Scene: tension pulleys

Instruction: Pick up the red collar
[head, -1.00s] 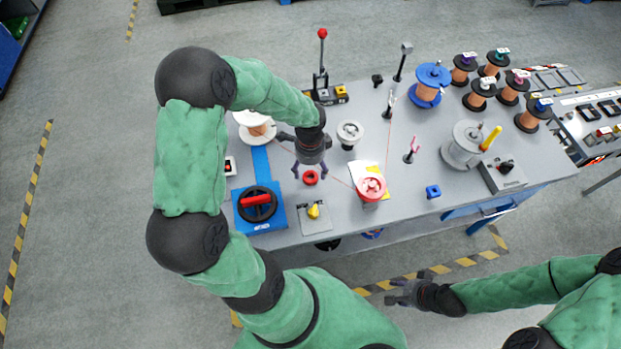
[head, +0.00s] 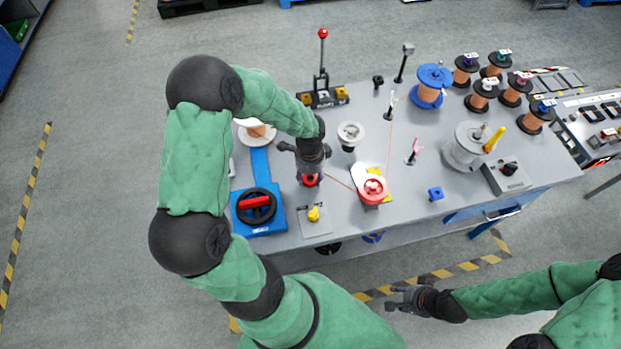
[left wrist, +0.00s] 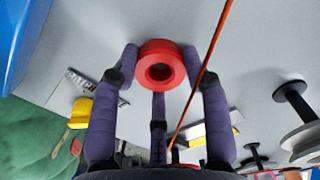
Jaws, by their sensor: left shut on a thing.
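The red collar (left wrist: 158,66) is a short red ring with a dark round hole. In the left wrist view it sits between the fingertips of my left gripper (left wrist: 160,75), which is shut on it. In the head view the collar (head: 310,181) shows only partly under my left gripper (head: 311,174), at the table top; I cannot tell whether it still touches the surface. My right gripper (head: 405,298) is in front of the table, away from the objects, with its fingers seen small and seemingly empty.
A blue unit with a red-handled dial (head: 257,204) stands left of the collar, a yellow knob plate (head: 315,215) in front, and a red-topped pulley (head: 373,190) to the right. A thin red wire (left wrist: 205,75) runs close beside my left fingers. A white pulley (head: 350,134) stands behind right.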

